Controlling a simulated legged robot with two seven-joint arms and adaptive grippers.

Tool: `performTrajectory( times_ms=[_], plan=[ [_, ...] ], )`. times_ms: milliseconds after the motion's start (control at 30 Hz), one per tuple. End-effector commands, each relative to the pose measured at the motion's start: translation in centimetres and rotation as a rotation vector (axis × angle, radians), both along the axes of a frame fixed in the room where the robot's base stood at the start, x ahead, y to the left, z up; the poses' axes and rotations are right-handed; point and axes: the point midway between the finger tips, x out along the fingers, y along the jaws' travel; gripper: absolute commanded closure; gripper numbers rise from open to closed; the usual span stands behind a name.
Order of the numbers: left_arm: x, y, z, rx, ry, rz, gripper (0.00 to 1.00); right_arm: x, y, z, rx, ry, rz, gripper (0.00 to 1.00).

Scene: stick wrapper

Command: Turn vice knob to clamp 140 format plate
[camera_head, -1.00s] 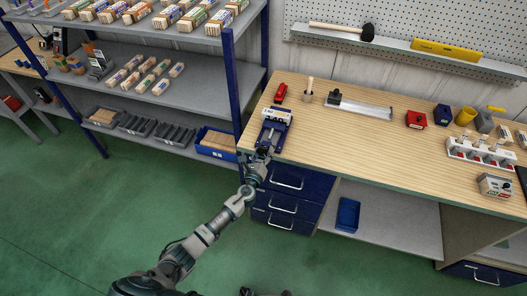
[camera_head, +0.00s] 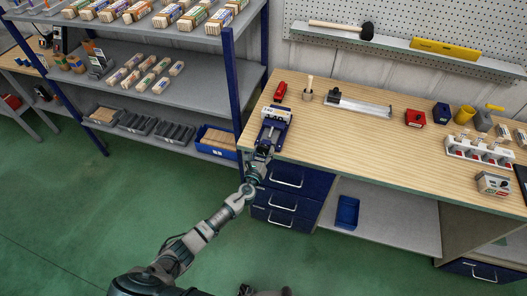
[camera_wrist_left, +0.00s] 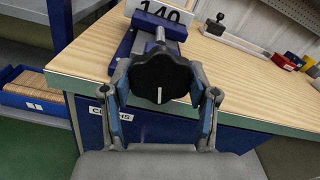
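The blue vice (camera_head: 272,131) stands at the left front corner of the wooden workbench. The white plate marked 140 (camera_wrist_left: 160,13) sits at the vice's far end; it also shows in the head view (camera_head: 277,113). The black vice knob (camera_wrist_left: 161,78) with a white line faces my left wrist camera. My left gripper (camera_wrist_left: 165,100) has its two fingers spread on either side of the knob; whether the pads touch it I cannot tell. In the head view my left gripper (camera_head: 262,152) is at the bench's front edge. My right gripper is not in view.
The workbench (camera_head: 330,137) has blue drawers (camera_head: 287,177) below the vice. A red object (camera_head: 280,91) and a cup with a handle (camera_head: 307,94) stand behind the vice. A shelf rack with a blue post (camera_head: 233,95) stands close on the left.

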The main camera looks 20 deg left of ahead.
Motion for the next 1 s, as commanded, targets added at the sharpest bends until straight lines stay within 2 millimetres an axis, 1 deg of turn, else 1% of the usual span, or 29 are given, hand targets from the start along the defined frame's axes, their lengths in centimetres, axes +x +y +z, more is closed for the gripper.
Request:
performTrajectory(
  times_ms=[33, 100, 367, 467, 567, 667, 800, 900, 1000],
  plan=[
    [-0.3, -0.1, -0.8, 0.001, 0.013, -0.003, 0.29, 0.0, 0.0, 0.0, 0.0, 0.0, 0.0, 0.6],
    [-0.2, -0.1, -0.6, 0.0, 0.01, -0.002, 0.16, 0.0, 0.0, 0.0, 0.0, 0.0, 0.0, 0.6],
    [-0.2, 0.0, -0.2, -0.001, 0.003, 0.0, 0.16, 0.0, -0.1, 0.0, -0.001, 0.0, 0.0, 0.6],
    [-0.5, 0.0, -0.1, -0.002, 0.002, -0.001, 0.16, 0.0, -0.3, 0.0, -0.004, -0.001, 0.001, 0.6],
    [-1.6, 0.0, -0.2, -0.001, 0.002, -0.001, 0.16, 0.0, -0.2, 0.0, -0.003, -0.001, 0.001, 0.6],
    [-3.6, 0.1, -0.3, -0.001, 0.005, -0.001, 0.16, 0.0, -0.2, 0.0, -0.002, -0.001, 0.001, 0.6],
    [-6.9, 0.2, -0.3, -0.002, 0.005, -0.001, 0.16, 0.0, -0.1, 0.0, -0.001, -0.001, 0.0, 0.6],
    [-8.9, 0.3, -0.4, -0.001, 0.006, -0.002, 0.16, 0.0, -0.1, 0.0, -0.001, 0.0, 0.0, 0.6],
    [-10.5, 0.4, -0.5, -0.001, 0.007, -0.001, 0.16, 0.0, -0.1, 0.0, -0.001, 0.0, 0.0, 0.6]
  ],
)
